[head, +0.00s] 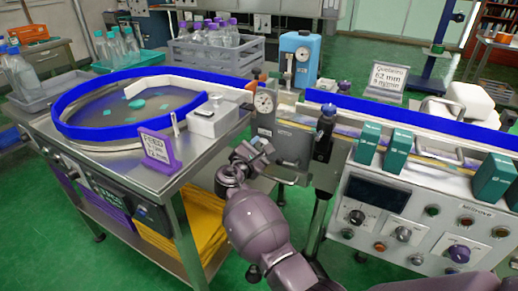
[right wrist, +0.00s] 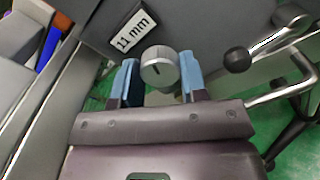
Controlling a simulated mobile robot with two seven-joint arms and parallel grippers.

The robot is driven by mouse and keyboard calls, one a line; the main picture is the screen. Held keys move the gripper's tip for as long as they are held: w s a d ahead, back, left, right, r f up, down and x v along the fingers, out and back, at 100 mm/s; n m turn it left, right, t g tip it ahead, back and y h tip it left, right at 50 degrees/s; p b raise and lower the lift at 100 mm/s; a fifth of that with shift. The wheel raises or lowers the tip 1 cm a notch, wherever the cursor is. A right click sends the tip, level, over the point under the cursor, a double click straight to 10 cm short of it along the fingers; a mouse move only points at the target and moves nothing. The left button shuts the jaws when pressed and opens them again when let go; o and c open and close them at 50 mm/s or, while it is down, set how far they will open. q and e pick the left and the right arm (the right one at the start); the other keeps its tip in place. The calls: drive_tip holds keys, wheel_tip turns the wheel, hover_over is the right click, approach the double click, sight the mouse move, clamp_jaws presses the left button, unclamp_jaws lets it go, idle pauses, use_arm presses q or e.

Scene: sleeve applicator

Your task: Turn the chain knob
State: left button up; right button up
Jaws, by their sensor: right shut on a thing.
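In the head view my right gripper (head: 254,150) is at the metal housing between the round table and the conveyor; the knob is hidden there. I cannot read a chain label on it. My left gripper is not in view.
A black ball-ended lever (right wrist: 236,60) and a bent metal rod (right wrist: 285,92) are close to the right of the gripper. The control panel (head: 420,215) stands to the right, the rotary table (head: 100,150) to the left. A dial gauge (head: 264,102) is above the gripper.

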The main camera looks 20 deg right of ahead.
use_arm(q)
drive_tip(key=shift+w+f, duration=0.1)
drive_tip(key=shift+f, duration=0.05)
use_arm(e)
drive_tip(key=shift+f+m, duration=0.1)
drive_tip(key=shift+m, duration=1.1)
drive_tip(key=o, duration=0.9)
drive_tip(key=shift+s+a, duration=0.35)
drive_tip(key=shift+a, duration=0.15)
use_arm(q)
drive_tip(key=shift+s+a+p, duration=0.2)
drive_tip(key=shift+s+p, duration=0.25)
drive_tip(key=shift+p, duration=0.25)
use_arm(e)
drive_tip(key=v, duration=0.9)
drive_tip(key=shift+s+a, duration=0.2)
drive_tip(key=shift+s, duration=0.05)
